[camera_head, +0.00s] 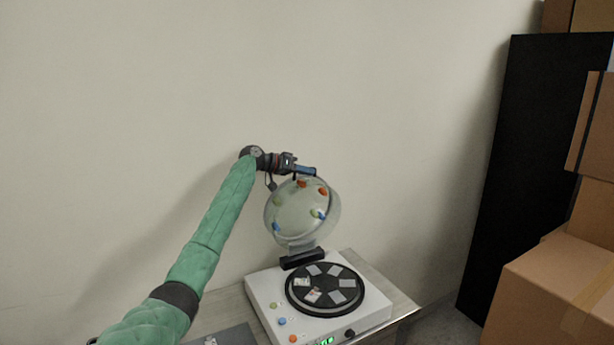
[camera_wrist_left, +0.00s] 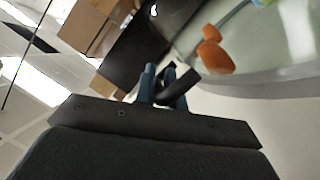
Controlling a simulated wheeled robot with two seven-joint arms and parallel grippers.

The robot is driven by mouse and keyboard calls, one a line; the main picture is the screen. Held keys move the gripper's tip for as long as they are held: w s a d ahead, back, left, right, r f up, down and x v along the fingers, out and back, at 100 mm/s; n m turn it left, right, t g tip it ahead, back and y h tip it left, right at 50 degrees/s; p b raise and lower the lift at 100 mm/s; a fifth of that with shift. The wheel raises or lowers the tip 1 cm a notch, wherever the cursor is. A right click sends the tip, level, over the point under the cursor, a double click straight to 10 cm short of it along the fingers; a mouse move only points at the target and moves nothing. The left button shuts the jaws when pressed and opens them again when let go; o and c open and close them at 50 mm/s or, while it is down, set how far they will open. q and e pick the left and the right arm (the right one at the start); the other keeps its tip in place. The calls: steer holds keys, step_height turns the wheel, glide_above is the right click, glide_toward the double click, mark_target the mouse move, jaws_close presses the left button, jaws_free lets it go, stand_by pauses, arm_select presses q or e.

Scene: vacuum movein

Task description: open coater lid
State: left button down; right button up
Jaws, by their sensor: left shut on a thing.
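The coater (camera_head: 262,296) is a white box on a small table, with a round black plate (camera_head: 325,289) on top that holds several grey squares. Its clear round lid (camera_head: 296,212) stands raised, tilted up on the black hinge (camera_head: 303,258) at the back. Coloured knobs show on the lid. My left gripper (camera_head: 308,171) is at the lid's upper edge, shut on the lid's dark handle. In the left wrist view the blue fingers (camera_wrist_left: 162,88) close around the black handle loop (camera_wrist_left: 180,88), beside the lid (camera_wrist_left: 262,60) and an orange knob. My right gripper is not in view.
A grey table surface (camera_head: 370,273) shows around the coater. A plain wall stands close behind. A tall black panel (camera_head: 528,150) and stacked cardboard boxes (camera_head: 555,292) stand at the right. The space above the round plate is clear.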

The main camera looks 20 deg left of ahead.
mark_target(290, 184)
arm_select(q)
steer(key=shift+d, duration=0.15)
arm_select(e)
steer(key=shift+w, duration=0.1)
arm_select(q)
steer(key=c, duration=1.5)
jaws_free()
steer(key=shift+w+f, duration=0.1)
steer(key=shift+w+d, duration=0.1)
steer(key=shift+w, duration=0.05)
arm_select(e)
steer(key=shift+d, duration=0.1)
